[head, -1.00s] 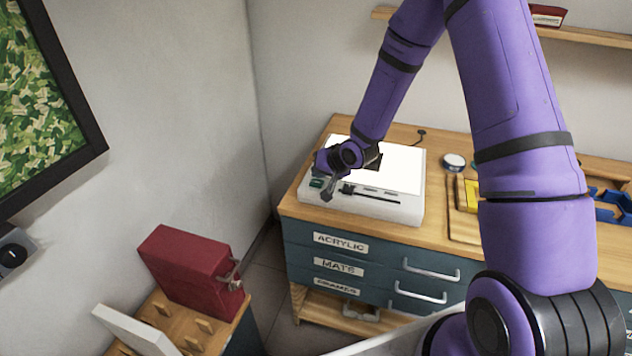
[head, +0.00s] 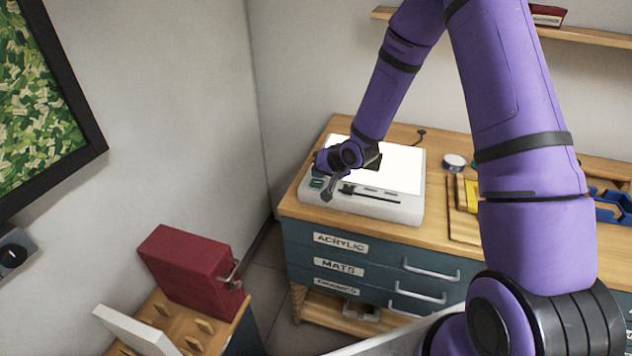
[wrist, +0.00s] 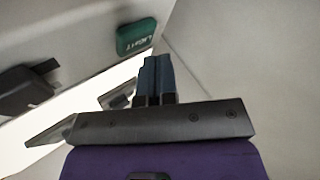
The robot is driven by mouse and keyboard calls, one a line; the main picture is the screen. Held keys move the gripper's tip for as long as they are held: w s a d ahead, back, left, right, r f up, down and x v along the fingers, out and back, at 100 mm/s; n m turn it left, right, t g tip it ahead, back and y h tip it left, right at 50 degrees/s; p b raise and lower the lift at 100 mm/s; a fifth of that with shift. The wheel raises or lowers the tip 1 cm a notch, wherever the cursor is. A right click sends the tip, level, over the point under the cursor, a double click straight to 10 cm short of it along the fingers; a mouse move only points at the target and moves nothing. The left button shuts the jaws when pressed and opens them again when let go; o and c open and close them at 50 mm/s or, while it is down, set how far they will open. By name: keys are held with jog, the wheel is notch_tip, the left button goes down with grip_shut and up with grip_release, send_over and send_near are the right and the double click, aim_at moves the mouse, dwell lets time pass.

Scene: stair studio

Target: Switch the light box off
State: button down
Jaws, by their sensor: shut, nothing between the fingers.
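The light box (head: 408,209) lies on top of the cabinet, a white slab whose bright panel (head: 402,168) glows white. A green block marked "LIGHT" (wrist: 137,37) sits on its front strip at the left; it also shows in the head view (head: 316,183). A black slider or lever piece (wrist: 27,88) is on the same strip. My gripper (head: 327,196) is over the front left part of the box. In the wrist view my gripper's fingers (wrist: 152,62) are together and empty, their tips just below the green block in the picture. Contact cannot be told.
The wooden-topped cabinet (head: 300,205) has labelled drawers with handles. A round tin (head: 454,162) and a wooden tray (head: 456,222) are right of the box. A red case (head: 190,270) stands on a rack at lower left. The wall corner is close left.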

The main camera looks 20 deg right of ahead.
aim_at(319, 181)
jog(key=shift+f, duration=0.1)
dwell(0.3)
jog(key=shift+f, duration=0.3)
jog(key=shift+f, duration=0.2)
dwell(0.5)
jog(key=shift+r, duration=0.65)
jog(key=shift+r, duration=3)
